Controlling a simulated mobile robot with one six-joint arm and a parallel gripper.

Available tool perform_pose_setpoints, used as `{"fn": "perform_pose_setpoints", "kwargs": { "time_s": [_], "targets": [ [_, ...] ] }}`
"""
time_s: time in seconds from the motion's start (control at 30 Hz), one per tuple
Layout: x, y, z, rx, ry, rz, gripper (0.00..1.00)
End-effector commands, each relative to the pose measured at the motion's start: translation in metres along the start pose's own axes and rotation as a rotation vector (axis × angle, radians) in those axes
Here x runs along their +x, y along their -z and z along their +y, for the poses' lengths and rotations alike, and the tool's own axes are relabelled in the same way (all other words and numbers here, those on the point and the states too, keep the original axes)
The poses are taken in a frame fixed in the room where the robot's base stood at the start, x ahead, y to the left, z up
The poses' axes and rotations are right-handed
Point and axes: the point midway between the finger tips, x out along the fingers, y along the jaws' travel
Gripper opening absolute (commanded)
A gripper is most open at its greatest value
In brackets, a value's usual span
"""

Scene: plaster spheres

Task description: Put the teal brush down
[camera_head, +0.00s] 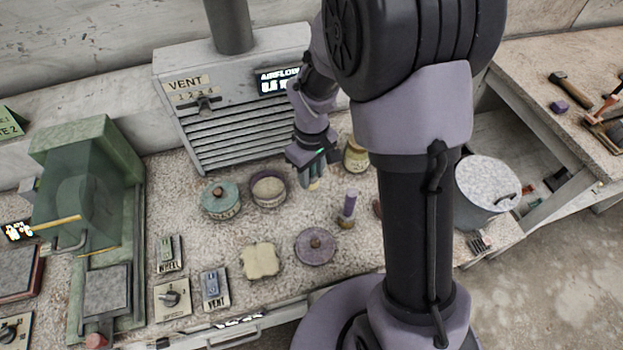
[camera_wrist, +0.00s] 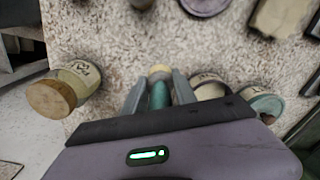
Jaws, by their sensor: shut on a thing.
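The teal brush (camera_wrist: 158,95) is between the two fingers of my gripper (camera_wrist: 160,92) in the wrist view, its pale tan tip (camera_wrist: 159,71) pointing away from the palm. My gripper is shut on it. In the head view my gripper (camera_head: 314,170) is over the back of the speckled bench (camera_head: 215,255), in front of the vent unit, with the tan end of the brush (camera_head: 314,186) showing below the fingers. I cannot tell whether that end touches the bench. The fingers and wrist hide part of the brush.
A purple brush (camera_head: 348,205) and purple lid (camera_head: 315,246) are in front. Narrow bare bench lies between them.

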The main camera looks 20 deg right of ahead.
Motion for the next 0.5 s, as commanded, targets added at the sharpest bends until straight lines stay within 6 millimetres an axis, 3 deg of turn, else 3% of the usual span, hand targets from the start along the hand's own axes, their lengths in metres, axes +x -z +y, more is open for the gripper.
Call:
{"fn": "perform_pose_setpoints", "kwargs": {
  "time_s": [0.13,0.3,0.5],
  "targets": [
    [0.007,0.012,0.007,0.0,0.0,-0.001,0.0],
    [0.038,0.011,0.007,0.001,0.001,-0.002,0.0],
    [0.036,0.012,0.007,0.001,0.0,0.0,0.0]
  ]
}}
